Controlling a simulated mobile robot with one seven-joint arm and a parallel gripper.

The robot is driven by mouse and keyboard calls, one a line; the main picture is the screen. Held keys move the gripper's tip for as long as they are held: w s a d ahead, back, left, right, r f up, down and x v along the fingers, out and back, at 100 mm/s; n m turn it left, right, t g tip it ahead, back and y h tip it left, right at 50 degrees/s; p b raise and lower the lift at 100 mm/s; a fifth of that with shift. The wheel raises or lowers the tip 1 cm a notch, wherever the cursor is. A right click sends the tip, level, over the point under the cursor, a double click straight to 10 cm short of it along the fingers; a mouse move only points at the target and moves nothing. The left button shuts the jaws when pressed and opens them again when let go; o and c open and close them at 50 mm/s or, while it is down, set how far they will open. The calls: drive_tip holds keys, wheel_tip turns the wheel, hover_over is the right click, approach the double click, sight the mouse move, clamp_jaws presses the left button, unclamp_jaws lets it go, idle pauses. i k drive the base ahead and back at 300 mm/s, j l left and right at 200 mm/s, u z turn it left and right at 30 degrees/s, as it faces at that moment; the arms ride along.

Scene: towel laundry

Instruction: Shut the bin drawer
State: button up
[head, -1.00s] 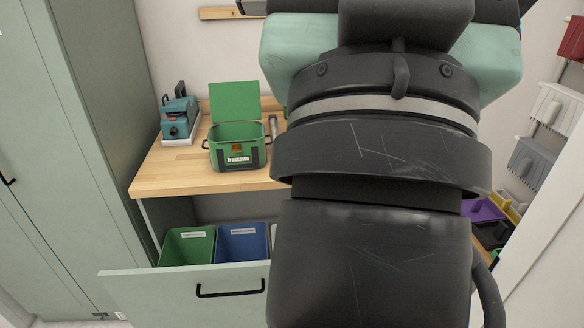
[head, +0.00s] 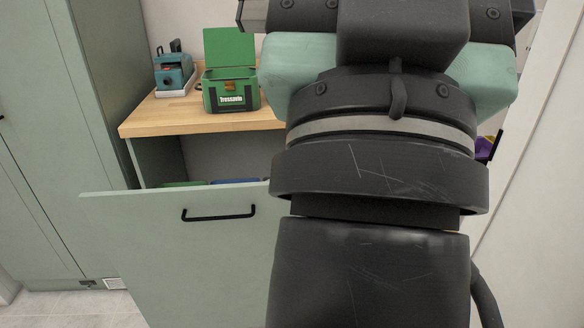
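The bin drawer's pale green front (head: 150,240) stands forward of the wooden workbench (head: 165,118), so the drawer is open. Its black bar handle (head: 218,213) is on the upper part of the front. Only the top rims of a green bin (head: 183,184) and a blue bin (head: 235,181) show behind the drawer front. My dark arm fills the middle and right of the head view and hides the right part of the drawer. My gripper's fingers are not visible.
A green toolbox (head: 230,90) with a raised lid and a teal machine (head: 174,72) stand on the workbench. A tall green cabinet (head: 108,95) is at the left. A white panel (head: 530,150) rises at the right. Floor shows at the lower left.

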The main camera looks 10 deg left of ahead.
sight(195, 254)
drive_tip(key=i+j+u, duration=0.25)
drive_tip(key=j, duration=0.25)
drive_tip(key=i+j+u, duration=0.3)
drive_tip(key=i+j, duration=0.1)
drive_tip(key=j, duration=0.05)
